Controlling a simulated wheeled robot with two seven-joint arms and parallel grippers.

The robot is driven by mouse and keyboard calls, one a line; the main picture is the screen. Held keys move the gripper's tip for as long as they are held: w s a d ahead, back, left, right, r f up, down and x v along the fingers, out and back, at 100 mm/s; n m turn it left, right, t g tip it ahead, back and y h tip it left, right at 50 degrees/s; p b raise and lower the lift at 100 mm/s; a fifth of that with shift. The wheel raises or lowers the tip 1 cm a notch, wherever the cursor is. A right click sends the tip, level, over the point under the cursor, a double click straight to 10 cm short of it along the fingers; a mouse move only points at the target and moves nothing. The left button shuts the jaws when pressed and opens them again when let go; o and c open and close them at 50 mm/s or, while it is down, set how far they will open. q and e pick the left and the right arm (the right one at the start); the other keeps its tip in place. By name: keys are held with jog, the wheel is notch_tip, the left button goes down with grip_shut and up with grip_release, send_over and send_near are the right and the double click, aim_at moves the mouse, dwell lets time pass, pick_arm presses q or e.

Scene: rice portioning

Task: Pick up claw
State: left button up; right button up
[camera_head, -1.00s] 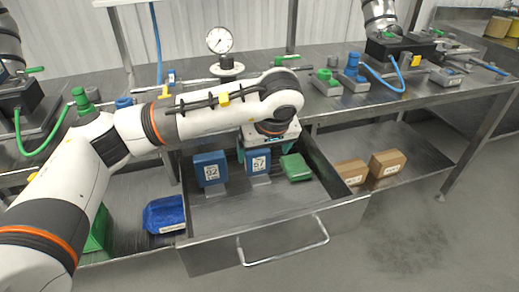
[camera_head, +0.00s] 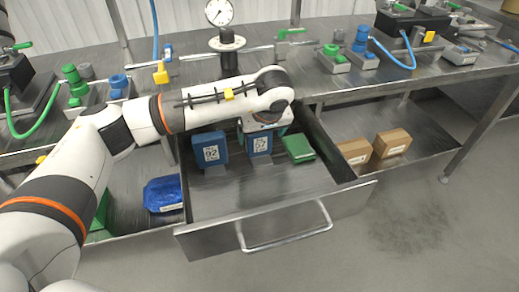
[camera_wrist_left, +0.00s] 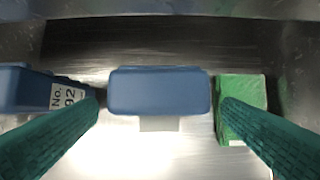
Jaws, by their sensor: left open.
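No object labelled or shaped as a claw is recognisable. My left gripper (camera_head: 262,136) reaches down into an open metal drawer (camera_head: 275,222), over a blue box marked 57 (camera_head: 260,146). In the left wrist view its teal fingers (camera_wrist_left: 160,106) are open, one on each side of the blue box (camera_wrist_left: 160,90), with no clear grip on it. A blue box marked 92 (camera_head: 209,150) stands to the left and also shows in the wrist view (camera_wrist_left: 38,90). A green packet (camera_head: 298,148) lies to the right, close behind the right finger in the wrist view (camera_wrist_left: 240,95). My right gripper is out of view.
A steel bench (camera_head: 330,85) with a pressure gauge (camera_head: 220,12), valves and hoses runs above the drawer. Two brown boxes (camera_head: 392,143) are on the lower shelf at right. The drawer's front part is bare.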

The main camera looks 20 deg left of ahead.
aim_at(260, 137)
pick_arm(q)
jog(key=x, duration=0.3)
jog(key=shift+w+a+f, duration=0.15)
jog(key=shift+w+f, duration=0.05)
jog(key=c, duration=1.4)
jog(key=shift+r, duration=0.1)
jog(key=shift+c, duration=0.3)
jog(key=shift+r, duration=0.15)
